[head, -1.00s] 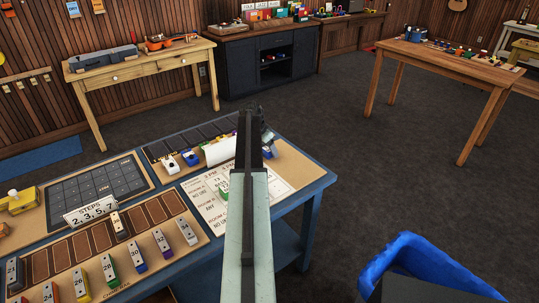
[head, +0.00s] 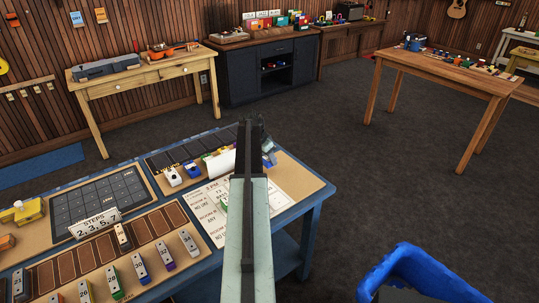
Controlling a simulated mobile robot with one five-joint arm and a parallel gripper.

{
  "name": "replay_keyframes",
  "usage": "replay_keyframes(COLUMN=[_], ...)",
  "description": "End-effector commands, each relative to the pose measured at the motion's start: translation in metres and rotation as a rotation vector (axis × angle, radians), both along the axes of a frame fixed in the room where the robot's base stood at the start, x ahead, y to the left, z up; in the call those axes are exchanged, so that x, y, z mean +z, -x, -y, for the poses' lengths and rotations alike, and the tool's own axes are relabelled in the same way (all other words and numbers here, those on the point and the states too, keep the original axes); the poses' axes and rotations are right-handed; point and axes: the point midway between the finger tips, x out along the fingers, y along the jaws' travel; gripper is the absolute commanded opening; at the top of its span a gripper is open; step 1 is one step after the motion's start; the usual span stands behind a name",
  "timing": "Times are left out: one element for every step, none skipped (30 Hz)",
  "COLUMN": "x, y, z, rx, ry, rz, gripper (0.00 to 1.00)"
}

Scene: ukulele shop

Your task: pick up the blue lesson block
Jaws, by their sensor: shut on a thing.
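My arm reaches forward over the blue-edged table (head: 318,190), and its dark links cover much of my gripper (head: 267,142). The gripper is shut on a small blue block (head: 270,159), which shows just right of the arm at the far right of the table. Most of the block is hidden, and I cannot tell whether it still touches the tabletop. Another blue block with a white top (head: 192,170) stands left of the arm, beside a white block (head: 173,176).
A blue chair (head: 425,270) stands at the lower right. Open floor (head: 400,190) lies right of the table, before a wooden table (head: 440,68).

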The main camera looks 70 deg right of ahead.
Motion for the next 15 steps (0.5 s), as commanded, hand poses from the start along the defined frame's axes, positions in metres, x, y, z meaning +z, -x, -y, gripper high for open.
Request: replay_keyframes(x=[0.001,0.002,0.003,0.003,0.004,0.005,0.005,0.006,0.007,0.008,0.008,0.009,0.009,0.010,0.010], y=[0.006,0.008,0.010,0.013,0.015,0.018,0.020,0.022,0.025,0.027,0.029,0.032,0.034,0.036,0.038], z=[-0.016,-0.022,-0.030,-0.036,-0.043,-0.051,-0.057,-0.064,-0.072,-0.079,-0.085,-0.092,-0.098,-0.103,-0.109], rx=[0.000,0.000,0.000,0.000,0.000,0.000,0.000,0.000,0.000,0.001,0.000,0.000,0.000,0.000,0.000], ry=[0.000,0.000,0.000,0.000,0.000,0.000,0.000,0.000,0.000,0.000,0.000,0.000,0.000,0.000,0.000], rz=[0.000,0.000,0.000,0.000,0.000,0.000,0.000,0.000,0.000,0.000,0.000,0.000,0.000,0.000,0.000], gripper=[0.04,0.04,0.04,0.04,0.04,0.04,0.04,0.04,0.04,0.04,0.04,0.04,0.04,0.04,0.04])
